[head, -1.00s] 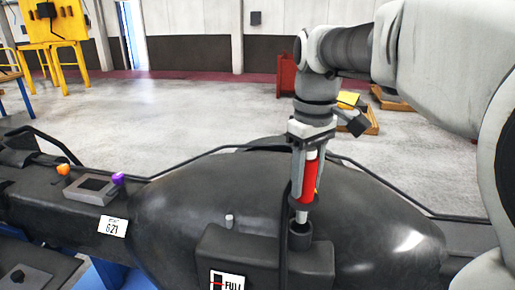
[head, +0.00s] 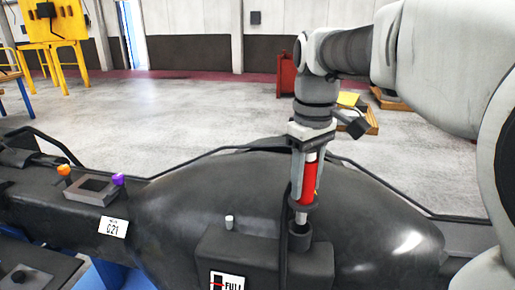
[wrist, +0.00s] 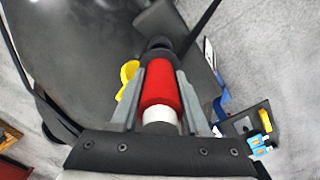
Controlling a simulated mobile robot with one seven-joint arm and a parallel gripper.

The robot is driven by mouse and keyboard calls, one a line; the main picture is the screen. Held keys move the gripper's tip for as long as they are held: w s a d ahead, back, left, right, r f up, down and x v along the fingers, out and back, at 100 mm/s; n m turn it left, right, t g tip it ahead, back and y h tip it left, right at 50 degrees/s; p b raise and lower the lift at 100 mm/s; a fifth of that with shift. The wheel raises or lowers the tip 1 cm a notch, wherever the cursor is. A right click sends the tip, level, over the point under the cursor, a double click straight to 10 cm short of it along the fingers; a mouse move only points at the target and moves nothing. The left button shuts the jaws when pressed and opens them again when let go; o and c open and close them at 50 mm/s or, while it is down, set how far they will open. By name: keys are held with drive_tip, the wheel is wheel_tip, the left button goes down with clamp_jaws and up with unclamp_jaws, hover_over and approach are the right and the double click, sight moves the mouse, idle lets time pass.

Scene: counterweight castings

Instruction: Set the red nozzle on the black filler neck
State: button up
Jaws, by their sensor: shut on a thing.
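The red nozzle (head: 309,184) has a white top and a pale tip. It stands nearly upright between the fingers of my gripper (head: 306,196), which is shut on it. The black filler neck (head: 300,239) is a short dark collar on the black block of the casting. The nozzle's pale tip meets the neck's mouth in the head view; I cannot tell how far it is inside. In the wrist view the red nozzle (wrist: 160,88) lies between the fingers, with the dark neck (wrist: 160,43) just beyond it.
A black hose runs just left of the neck. The large black casting (head: 380,225) surrounds the block, which bears a FULL label (head: 228,281). A small pale peg (head: 229,222) stands to the left. A grey frame with orange and purple knobs (head: 92,190) lies farther left.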

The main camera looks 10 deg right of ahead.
sight(303, 207)
drive_tip(key=shift+f+b, duration=2.3)
drive_tip(key=shift+f, duration=0.95)
drive_tip(key=o, duration=1.2)
wheel_tip(303, 207, up, 18)
drive_tip(key=shift+f+p, duration=0.25)
drive_tip(key=shift+p, duration=0.75)
drive_tip(key=s+f+m+t, duration=0.2)
drive_tip(key=s+f+m, duration=0.1)
drive_tip(key=s+f, duration=0.4)
drive_tip(key=s+f+m+t, duration=0.3)
drive_tip(key=s+f, duration=0.3)
drive_tip(key=f, duration=0.6)
drive_tip(key=shift+s+f+t, duration=0.2)
drive_tip(key=shift+s+t, duration=0.1)
drive_tip(key=shift+s, duration=0.05)
